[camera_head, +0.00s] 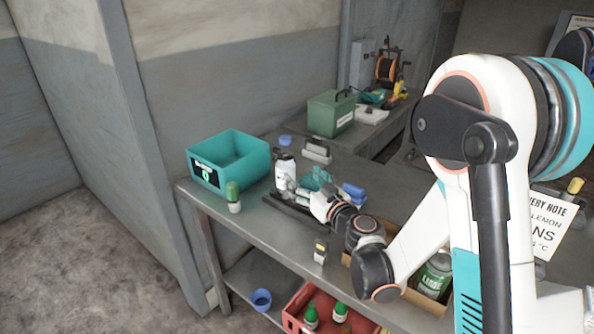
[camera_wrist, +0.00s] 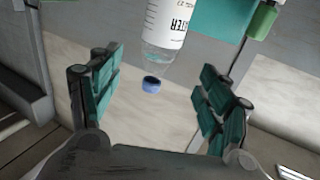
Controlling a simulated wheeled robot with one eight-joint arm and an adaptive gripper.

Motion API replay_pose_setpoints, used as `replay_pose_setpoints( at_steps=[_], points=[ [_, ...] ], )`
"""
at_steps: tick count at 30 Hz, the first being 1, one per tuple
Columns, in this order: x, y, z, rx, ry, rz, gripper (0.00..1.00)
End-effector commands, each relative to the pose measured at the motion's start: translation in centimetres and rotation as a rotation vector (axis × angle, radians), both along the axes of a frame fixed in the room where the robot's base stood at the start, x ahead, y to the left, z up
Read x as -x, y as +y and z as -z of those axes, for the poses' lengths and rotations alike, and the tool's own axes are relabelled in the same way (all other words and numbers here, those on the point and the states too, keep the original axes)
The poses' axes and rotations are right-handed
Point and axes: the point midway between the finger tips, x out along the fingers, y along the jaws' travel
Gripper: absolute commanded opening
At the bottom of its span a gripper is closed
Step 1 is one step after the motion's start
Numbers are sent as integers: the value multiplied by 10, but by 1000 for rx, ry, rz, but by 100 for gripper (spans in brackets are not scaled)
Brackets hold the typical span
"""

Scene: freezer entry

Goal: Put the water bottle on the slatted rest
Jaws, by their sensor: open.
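In the wrist view the bottle (camera_wrist: 166,28) appears upside down, beyond and between my fingertips, with clear space on both sides. My gripper (camera_wrist: 158,100) is open and empty, with teal pads on both fingers. In the head view my gripper (camera_head: 308,186) is low over the bench, just right of the bottle. Dark strips (camera_head: 279,207) on the bench in front of the bottle look like the slatted rest, partly hidden by my arm.
A grey holder (camera_head: 317,152) and blue items (camera_head: 354,191) lie behind and right. A small yellow-topped item (camera_head: 320,252) stands near the front edge. A green can (camera_head: 435,273) sits in a box.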

Motion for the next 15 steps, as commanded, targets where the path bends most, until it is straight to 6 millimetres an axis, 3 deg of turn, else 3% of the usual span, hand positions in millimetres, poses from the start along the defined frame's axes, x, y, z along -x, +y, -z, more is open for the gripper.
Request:
replay_pose_setpoints(
  at_steps=[10, 15],
  points=[
    [9, -3, -3, 2, 5, -5, 71],
    [19, -3, -21, 16, 45, -27, 71]
  ],
)
